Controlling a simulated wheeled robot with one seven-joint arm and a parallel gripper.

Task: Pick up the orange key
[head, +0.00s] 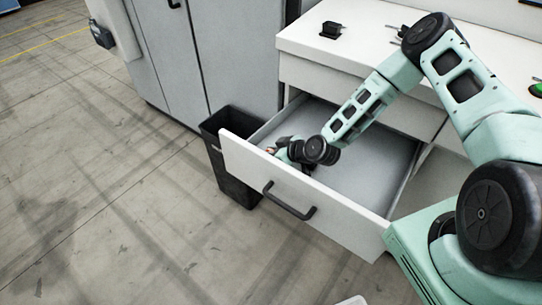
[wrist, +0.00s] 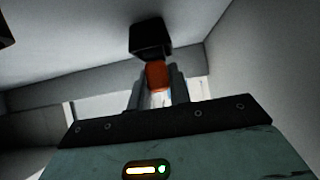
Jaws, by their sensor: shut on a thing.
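The orange key (wrist: 158,76) sits between the two grey fingers of my gripper (wrist: 158,88) in the wrist view. My gripper is shut on it. A black block (wrist: 150,38) lies right beyond the orange part; I cannot tell whether it belongs to the key. In the head view, my gripper (head: 275,151) is inside the open drawer (head: 350,178), near its left front corner. Only a small orange spot of the key (head: 270,150) shows there; the wrist hides most of the rest.
The drawer's front panel (head: 300,195) with a black handle (head: 288,201) and its side walls surround my gripper. A black bin (head: 236,185) stands on the floor left of the drawer. A small black object (head: 331,30) lies on the white counter (head: 375,25) above. The drawer's middle is bare.

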